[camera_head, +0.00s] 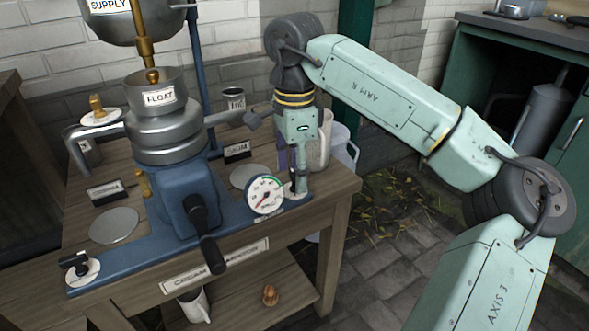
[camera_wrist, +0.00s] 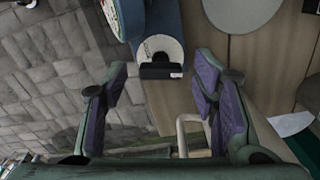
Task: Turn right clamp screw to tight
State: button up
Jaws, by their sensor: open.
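The right clamp screw (camera_wrist: 160,68) has a black bar handle over a white round dial, at the end of the blue base (camera_wrist: 157,105). In the wrist view it lies between my open purple-padded fingers, with room on both sides. I cannot tell whether the fingers are level with it. In the head view my gripper (camera_head: 300,160) points down over the right end of the base and hides most of this screw; an edge of its white dial (camera_head: 289,188) shows. The dial's markings are too small to read.
The cream separator (camera_head: 165,135) stands left of my gripper. A pressure gauge (camera_head: 266,195) sits close beside the right clamp. The left clamp screw (camera_head: 75,262) is at the base's other end. A pale jug (camera_head: 320,150) stands behind my gripper.

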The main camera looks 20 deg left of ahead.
jog(key=shift+c, duration=0.5)
jog(key=c, duration=1.1)
jog(key=shift+o, duration=0.2)
jog(key=shift+r+m, duration=0.1)
jog(key=shift+m, duration=0.2)
jog(key=m+p, duration=0.1)
jog(key=m, duration=0.1)
jog(key=shift+m, duration=0.4)
jog(key=m+p, duration=0.1)
jog(key=m, duration=0.3)
jog(key=shift+m, duration=0.3)
jog(key=m, duration=0.3)
jog(key=shift+m, duration=2.1)
